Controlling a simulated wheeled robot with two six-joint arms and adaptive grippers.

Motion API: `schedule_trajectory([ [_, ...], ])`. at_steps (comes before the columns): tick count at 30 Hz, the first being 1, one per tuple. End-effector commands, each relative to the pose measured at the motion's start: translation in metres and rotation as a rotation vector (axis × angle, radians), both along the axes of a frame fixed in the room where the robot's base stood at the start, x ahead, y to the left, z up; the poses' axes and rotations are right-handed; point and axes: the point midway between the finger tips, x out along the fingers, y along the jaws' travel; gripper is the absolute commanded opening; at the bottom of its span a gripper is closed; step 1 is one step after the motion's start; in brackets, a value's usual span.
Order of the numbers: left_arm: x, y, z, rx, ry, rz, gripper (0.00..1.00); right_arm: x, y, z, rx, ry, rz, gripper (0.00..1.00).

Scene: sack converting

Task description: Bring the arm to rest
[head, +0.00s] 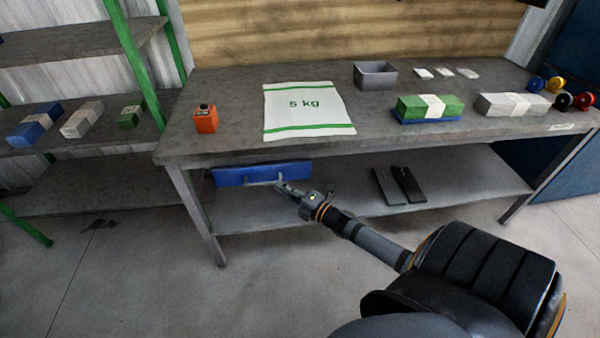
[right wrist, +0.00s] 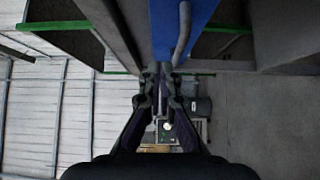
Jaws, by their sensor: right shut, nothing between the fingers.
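My right arm reaches in from the lower right of the head view. Its gripper (head: 280,186) is in front of the workbench, below the edge of the top, and overlaps the lower edge of a blue box-like object (head: 235,176) in the picture. I cannot tell whether they touch. In the right wrist view the gripper (right wrist: 160,70) has its fingers together with nothing between them. A blue surface (right wrist: 172,20) with a grey bar shows beyond the fingertips. My left gripper is not in view.
On the workbench (head: 220,85) lie a white "5 kg" sack (head: 305,120), an orange container (head: 205,118), a grey bin (head: 375,75), green (head: 415,107) and white bundles (head: 512,104), and several coloured rolls. Two dark flat items (head: 398,185) lie on the lower shelf. The floor in front is clear.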

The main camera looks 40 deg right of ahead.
Motion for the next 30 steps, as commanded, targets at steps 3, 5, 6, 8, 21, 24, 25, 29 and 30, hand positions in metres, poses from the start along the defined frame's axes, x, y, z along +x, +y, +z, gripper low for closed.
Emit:
schedule_trajectory([
  [3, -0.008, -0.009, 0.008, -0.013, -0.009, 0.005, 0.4, -0.025, -0.005, 0.005, -0.001, 0.005, 0.001, 0.0],
  [5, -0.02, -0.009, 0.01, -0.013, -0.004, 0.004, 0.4, -0.036, -0.008, 0.005, 0.0, 0.005, 0.001, 0.0],
  [6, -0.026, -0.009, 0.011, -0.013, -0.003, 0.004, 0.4, -0.043, -0.01, 0.005, 0.0, 0.005, -0.001, 0.0],
  [8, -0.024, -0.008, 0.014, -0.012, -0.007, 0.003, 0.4, -0.052, -0.012, 0.003, 0.0, 0.004, 0.0, 0.0],
  [21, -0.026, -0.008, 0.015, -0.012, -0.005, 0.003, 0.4, -0.064, -0.015, 0.0, -0.001, 0.0, -0.001, 0.0],
  [24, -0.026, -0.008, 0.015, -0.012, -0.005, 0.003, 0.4, -0.064, -0.016, -0.001, 0.003, 0.005, -0.004, 0.0],
  [25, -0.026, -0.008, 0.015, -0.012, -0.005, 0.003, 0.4, -0.064, -0.018, -0.005, 0.009, 0.014, -0.01, 0.0],
  [29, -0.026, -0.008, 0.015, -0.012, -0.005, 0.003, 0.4, -0.074, -0.038, -0.056, 0.106, 0.148, -0.104, 0.0],
  [30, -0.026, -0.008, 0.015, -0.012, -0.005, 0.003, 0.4, -0.081, -0.048, -0.083, 0.161, 0.22, -0.158, 0.0],
])
